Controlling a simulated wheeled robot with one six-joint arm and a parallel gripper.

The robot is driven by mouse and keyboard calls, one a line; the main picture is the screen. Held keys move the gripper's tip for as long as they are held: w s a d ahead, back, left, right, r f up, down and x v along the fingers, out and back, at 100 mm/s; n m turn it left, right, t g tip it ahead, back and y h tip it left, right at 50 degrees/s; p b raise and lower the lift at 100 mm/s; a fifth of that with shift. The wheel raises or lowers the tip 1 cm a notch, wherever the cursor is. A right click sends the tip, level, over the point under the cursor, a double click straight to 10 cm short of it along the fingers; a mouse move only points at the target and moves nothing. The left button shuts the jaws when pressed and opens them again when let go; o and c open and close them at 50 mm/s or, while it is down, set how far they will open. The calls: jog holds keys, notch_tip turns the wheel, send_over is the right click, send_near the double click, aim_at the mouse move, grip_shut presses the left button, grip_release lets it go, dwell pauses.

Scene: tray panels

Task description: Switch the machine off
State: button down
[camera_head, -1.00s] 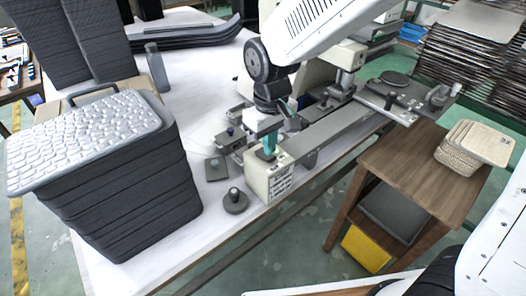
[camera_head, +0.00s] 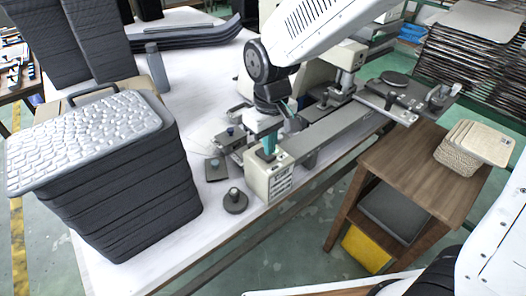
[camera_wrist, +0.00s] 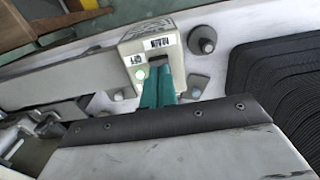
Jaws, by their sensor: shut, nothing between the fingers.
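The machine (camera_head: 335,130) is a long cream and grey device at the table's front edge. Its cream control box (camera_head: 262,182) stands at the near end and also shows in the wrist view (camera_wrist: 132,45). There the box carries a label reading MAIN (camera_wrist: 157,45) and a smaller one that seems to read OFF (camera_wrist: 138,59), both turned over. A pale round button (camera_wrist: 140,74) sits beside them. My gripper (camera_head: 269,153) is shut and empty, its teal fingers (camera_wrist: 160,76) pointing at the box, beside a dark switch partly hidden behind the tips. I cannot tell whether they touch.
A tall stack of dark panels with a pale textured top (camera_head: 85,125) stands on the left of the white table. A round dark knob-like piece (camera_head: 235,202) lies close to the box. A wooden stand (camera_head: 415,180) with woven pieces is at the right.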

jog(key=shift+f, duration=0.7)
dwell(0.3)
jog(key=shift+r, duration=3.5)
jog(key=s+d+r+m, duration=0.3)
jog(key=s+d, duration=0.6)
jog(key=d, duration=0.1)
jog(key=s+d+r+m+t, duration=0.1)
jog(key=s+d+r+m, duration=0.2)
jog(key=s+d, duration=0.7)
jog(key=shift+s+d+r+m, duration=0.3)
jog(key=shift+r+m, duration=0.1)
jog(key=shift+r, duration=0.1)
